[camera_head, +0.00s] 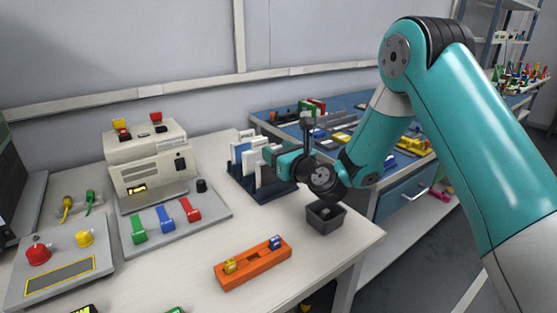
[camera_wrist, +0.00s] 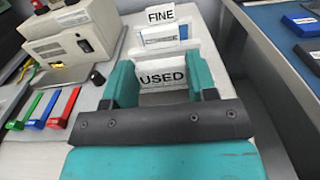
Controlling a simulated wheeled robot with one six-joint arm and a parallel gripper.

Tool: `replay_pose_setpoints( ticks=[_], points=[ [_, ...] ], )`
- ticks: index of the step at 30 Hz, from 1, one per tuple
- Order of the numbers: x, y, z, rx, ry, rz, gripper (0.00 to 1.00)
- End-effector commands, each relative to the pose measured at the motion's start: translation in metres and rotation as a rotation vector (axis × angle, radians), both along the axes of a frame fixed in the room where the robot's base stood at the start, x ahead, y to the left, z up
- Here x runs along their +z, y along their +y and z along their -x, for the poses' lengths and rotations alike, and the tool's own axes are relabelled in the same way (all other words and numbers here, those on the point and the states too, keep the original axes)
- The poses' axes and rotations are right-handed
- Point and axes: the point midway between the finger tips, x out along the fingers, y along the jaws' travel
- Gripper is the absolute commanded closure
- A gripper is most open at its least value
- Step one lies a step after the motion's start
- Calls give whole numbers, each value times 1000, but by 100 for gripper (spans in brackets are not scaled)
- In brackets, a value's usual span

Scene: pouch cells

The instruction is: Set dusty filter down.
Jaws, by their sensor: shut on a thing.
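My gripper (camera_head: 270,154) is over the dark filter rack (camera_head: 272,194) on the white bench. In the wrist view its teal fingers (camera_wrist: 161,82) stand on either side of a pale panel (camera_wrist: 165,99), which I take to be the dusty filter. The gripper is shut on it. A sign reading USED (camera_wrist: 163,79) shows between the fingers, at this panel. Behind it stand a white-framed panel with a blue band (camera_wrist: 165,38) and a sign reading FINE (camera_wrist: 160,15). The filter's lower edge is hidden, so I cannot tell whether it touches the rack.
A small black bin (camera_head: 325,218) is right of the rack, near the bench edge. An orange block (camera_head: 253,264) lies in front. A cream machine (camera_head: 150,165) and a grey plate with green, blue and red pieces (camera_head: 170,222) are left. A blue-topped bench (camera_head: 345,105) stands behind.

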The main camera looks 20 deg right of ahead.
Motion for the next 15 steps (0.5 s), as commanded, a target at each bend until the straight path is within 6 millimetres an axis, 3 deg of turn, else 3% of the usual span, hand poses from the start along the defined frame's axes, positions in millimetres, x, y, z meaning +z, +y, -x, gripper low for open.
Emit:
replay_pose_setpoints(
  ticks=[11,12,15],
  points=[
    [-6,0,0,0,-1,0,83],
    [-4,0,0,0,-1,0,39],
    [-4,0,0,0,-1,0,22]
  ],
)
